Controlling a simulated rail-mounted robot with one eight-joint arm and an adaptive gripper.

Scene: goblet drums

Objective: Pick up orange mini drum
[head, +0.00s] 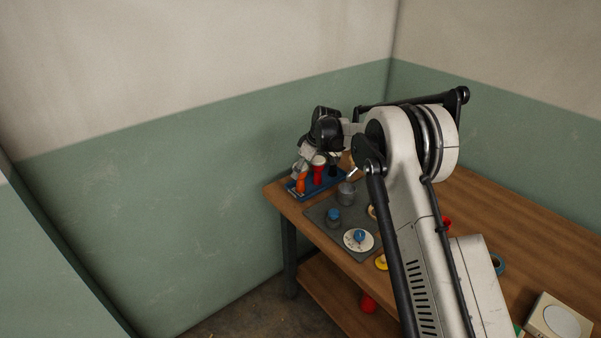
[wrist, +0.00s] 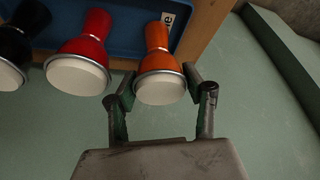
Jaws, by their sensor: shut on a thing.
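The orange mini drum (wrist: 158,65) is a goblet shape with a white head and a grey rim. It also shows in the head view (head: 300,184) at the left end of the blue tray (head: 292,189). My gripper (wrist: 160,88) has one finger on each side of the drum's rim and is shut on it. In the head view my gripper (head: 301,168) is at the drum, over the tray's left end. Whether the drum touches the tray is unclear.
A red drum (wrist: 84,55) stands beside the orange one, and a black drum (wrist: 14,50) is farther left. The tray is at the corner of the wooden table (head: 540,255), near the green wall. A grey mat (head: 322,213) holds a metal pot and other small items.

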